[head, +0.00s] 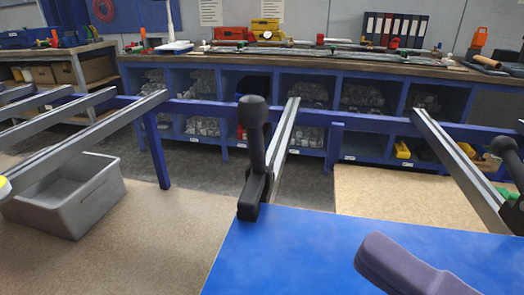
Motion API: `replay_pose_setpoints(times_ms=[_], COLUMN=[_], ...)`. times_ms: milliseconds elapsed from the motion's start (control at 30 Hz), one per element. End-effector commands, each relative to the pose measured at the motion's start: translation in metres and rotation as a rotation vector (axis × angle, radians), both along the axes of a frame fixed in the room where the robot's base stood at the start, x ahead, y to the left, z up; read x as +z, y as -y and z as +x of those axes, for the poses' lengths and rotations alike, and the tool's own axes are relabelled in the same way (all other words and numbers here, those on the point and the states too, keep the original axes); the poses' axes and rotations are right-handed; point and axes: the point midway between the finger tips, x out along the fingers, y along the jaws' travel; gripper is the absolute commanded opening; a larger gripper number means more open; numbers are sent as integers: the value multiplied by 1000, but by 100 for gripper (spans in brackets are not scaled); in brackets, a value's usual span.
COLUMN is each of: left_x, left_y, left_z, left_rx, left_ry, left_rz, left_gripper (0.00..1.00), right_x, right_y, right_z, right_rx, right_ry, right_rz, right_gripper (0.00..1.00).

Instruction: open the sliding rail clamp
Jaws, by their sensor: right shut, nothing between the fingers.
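A black rail clamp (257,152) with an upright, rounded handle sits on a grey metal rail (284,135) in the middle of the view. Its dark foot is at the far left corner of a blue panel (310,245); I cannot tell whether it presses on the panel. A second black clamp (508,165) is at the right edge, partly cut off by the frame. My right gripper (375,262), dark grey-purple, is over the panel at the bottom right, shut and empty, apart from both clamps.
More grey rails (75,140) run at the left on a blue frame (158,150). A grey bin (75,200) stands on the floor there. A workbench (330,62) with shelves and tools lines the back. The space above the panel's left part is clear.

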Motion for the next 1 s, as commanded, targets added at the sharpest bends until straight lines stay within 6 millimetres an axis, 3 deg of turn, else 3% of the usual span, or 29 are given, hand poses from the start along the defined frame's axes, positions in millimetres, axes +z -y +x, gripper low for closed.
replay_pose_setpoints(times_ms=[467, 900, 1000], left_x=[4, 28, 32], left_y=[-2, -2, -1], left_z=[0, 0, 0], left_rx=[-6, -4, -2], left_ry=[0, 1, 1], left_rz=[9, 7, 4], left_gripper=[50, 50, 50], right_x=[3, 15, 17], right_y=[-6, -63, -67], right_z=[6, 70, 86], right_rx=[3, 3, 2], right_ry=[3, 3, 4], right_rz=[1, 4, -1], right_gripper=[0, 0, 0])
